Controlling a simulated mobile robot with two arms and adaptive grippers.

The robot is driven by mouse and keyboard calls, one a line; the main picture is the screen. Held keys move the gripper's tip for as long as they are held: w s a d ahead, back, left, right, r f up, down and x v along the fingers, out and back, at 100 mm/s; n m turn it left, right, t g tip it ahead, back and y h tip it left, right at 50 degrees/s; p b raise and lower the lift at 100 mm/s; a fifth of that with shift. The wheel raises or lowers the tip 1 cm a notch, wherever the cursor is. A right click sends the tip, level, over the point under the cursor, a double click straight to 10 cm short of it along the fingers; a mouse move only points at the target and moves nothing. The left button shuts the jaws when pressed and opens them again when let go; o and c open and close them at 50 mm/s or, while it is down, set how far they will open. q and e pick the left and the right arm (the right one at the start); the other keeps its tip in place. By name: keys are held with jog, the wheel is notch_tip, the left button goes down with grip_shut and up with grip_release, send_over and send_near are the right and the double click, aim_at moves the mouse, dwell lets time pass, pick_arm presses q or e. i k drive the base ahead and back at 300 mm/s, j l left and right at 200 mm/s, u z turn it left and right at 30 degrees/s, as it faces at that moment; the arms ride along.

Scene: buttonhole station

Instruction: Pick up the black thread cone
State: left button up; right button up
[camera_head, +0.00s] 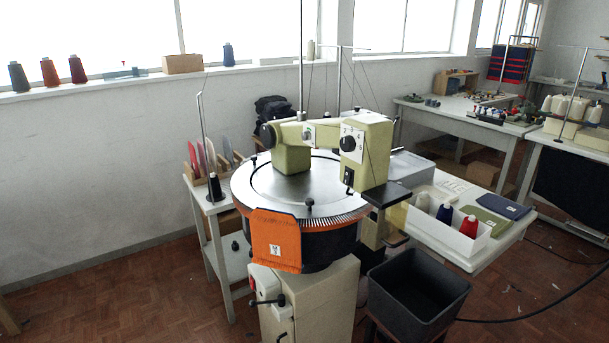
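A black thread cone (214,188) stands upright on the small white table (208,208) to the left of the round machine. A thin wire stand rises just behind it. A small black object (235,245) sits on the table's lower shelf; it is too small to tell what it is. Neither of my grippers is in view.
The round machine (268,181), with an orange knit piece (276,241) on its front rim, stands right of the cone. Colored cards in a wooden rack (226,170) are behind the cone. A black bin (418,290) is front right.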

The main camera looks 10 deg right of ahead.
aim_at(214, 178)
jog(key=i+j+z, duration=0.2)
jog(key=j+z, duration=0.25)
jog(key=j, duration=0.6)
jog(key=j+z, duration=0.4)
jog(key=j, duration=1.15)
jog(key=i, duration=0.1)
